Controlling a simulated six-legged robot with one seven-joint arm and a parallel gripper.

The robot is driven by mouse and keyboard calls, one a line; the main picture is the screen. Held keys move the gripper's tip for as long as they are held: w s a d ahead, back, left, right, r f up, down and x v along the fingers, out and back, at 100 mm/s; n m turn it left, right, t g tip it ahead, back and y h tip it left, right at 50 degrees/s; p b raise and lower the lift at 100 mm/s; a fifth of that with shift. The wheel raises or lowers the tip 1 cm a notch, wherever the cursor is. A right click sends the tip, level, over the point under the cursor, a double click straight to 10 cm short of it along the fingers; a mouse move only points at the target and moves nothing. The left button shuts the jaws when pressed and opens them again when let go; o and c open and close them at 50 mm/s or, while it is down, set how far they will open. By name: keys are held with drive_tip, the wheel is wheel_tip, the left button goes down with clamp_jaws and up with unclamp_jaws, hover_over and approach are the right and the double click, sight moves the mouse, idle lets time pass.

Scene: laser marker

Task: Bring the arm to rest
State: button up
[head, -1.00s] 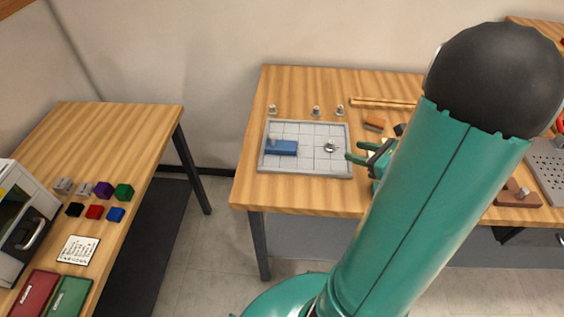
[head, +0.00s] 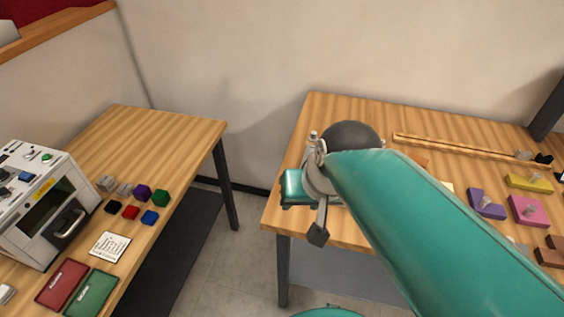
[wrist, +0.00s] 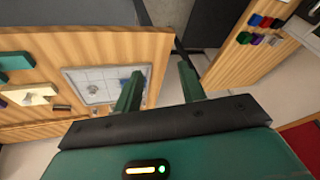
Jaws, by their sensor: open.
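My gripper (wrist: 159,84) is open in the wrist view. Its two green fingers are well apart with nothing between them, pointing out over the gap and floor between the two tables. In the head view my folded arm covers part of the right table (head: 300,150), and the fingers cannot be made out there. The grey gridded tray (wrist: 88,78) lies on that table, left of the fingers in the wrist view, with a blue block partly behind a finger. In the head view my arm hides the tray.
The left table (head: 170,130) bears a white machine (head: 45,200), several coloured cubes (head: 142,192), a paper card (head: 110,246), and red and green booklets. Coloured blocks with knobs, like the pink one (head: 528,210), and a long wooden strip (head: 460,145) lie on the right table. A wall stands behind.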

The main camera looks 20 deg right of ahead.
drive_tip(key=n, duration=0.1)
drive_tip(key=r, duration=0.1)
drive_tip(key=a+r+n+t+h, duration=0.1)
drive_tip(key=shift+s+n, duration=0.3)
idle(0.9)
